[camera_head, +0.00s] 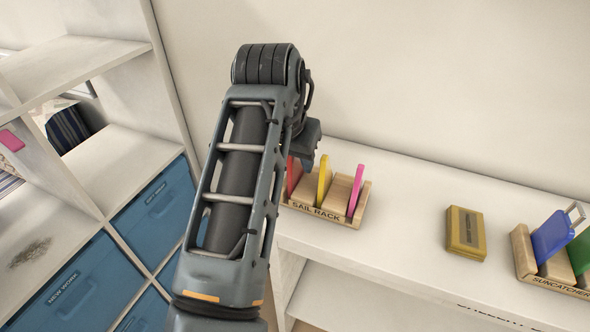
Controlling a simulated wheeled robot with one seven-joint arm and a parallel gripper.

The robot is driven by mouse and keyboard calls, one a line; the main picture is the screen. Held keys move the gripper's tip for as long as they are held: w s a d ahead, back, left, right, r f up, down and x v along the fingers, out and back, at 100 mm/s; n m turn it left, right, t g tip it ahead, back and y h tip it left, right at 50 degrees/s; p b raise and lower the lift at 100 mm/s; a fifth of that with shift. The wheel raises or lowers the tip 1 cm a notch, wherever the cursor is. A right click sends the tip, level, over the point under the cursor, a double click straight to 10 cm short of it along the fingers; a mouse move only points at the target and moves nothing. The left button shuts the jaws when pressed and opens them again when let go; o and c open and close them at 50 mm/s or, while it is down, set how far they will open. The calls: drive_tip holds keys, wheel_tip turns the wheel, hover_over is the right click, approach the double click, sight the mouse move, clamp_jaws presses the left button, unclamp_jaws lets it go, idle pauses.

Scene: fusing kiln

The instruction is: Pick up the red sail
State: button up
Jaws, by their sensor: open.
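The red sail (293,175) stands upright at the left end of the wooden sail rack (318,211), and my arm hides part of it. A yellow sail (324,180) and a pink sail (356,190) stand in the same rack to its right. My gripper (307,160) is open, at the back left of the rack, close to the red sail. Its fingertips are mostly hidden, and I cannot tell whether they are around the sail or touching it.
A yellow-brown box (465,232) lies on the white shelf top (405,200) right of the rack. A suncatcher rack (525,257) with blue and green pieces is at far right. A white shelving unit (110,150) with blue bins (153,212) stands left. A wall is behind.

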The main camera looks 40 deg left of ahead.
drive_tip(key=shift+c, duration=0.2)
clamp_jaws()
idle(0.3)
